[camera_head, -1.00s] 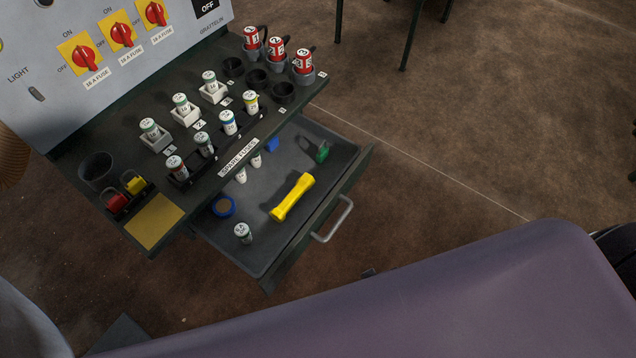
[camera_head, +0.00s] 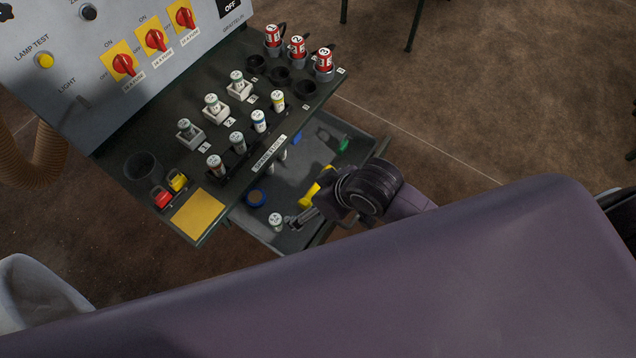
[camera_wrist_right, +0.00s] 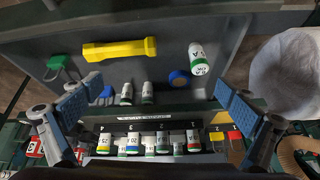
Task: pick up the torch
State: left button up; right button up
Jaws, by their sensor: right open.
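The yellow torch (camera_head: 311,194) lies in the open drawer; my right gripper and wrist partly cover it in the head view. It shows whole in the right wrist view (camera_wrist_right: 120,50), lying across the drawer floor beyond the fingers. My right gripper (camera_head: 301,219) is over the drawer's front part. In the wrist view its two blue-padded fingers (camera_wrist_right: 158,88) are wide apart with nothing held between them. The torch looks apart from both fingers. My left gripper is not in view.
The drawer (camera_head: 238,219) also holds a blue roll (camera_head: 256,197), a white fuse (camera_head: 276,221), more fuses and a green item (camera_head: 343,144). A panel shelf with fuses and a yellow pad (camera_head: 199,215) overhangs its back. A whitish bin (camera_head: 40,290) stands at lower left.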

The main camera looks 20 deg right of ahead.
jog(key=w+n, duration=0.2)
jog(key=g+p, duration=0.1)
jog(key=g, duration=0.1)
send_near(318, 187)
jog(key=f, duration=0.1)
jog(key=w+f, duration=0.1)
jog(key=shift+a+f+h, duration=0.1)
jog(key=shift+f+h, duration=0.15)
jog(key=shift+h, duration=0.05)
jog(key=p+x, duration=0.2)
jog(key=x, duration=0.2)
jog(key=shift+f, duration=0.2)
jog(key=shift+w+f, duration=0.1)
jog(key=shift+f, duration=0.4)
jog(key=shift+s+f, duration=0.15)
jog(key=shift+s, duration=0.1)
jog(key=c, duration=1.8)
jog(key=shift+w+r+t, duration=0.2)
jog(key=shift+w+t, duration=0.05)
jog(key=shift+t, duration=0.05)
grip_shut()
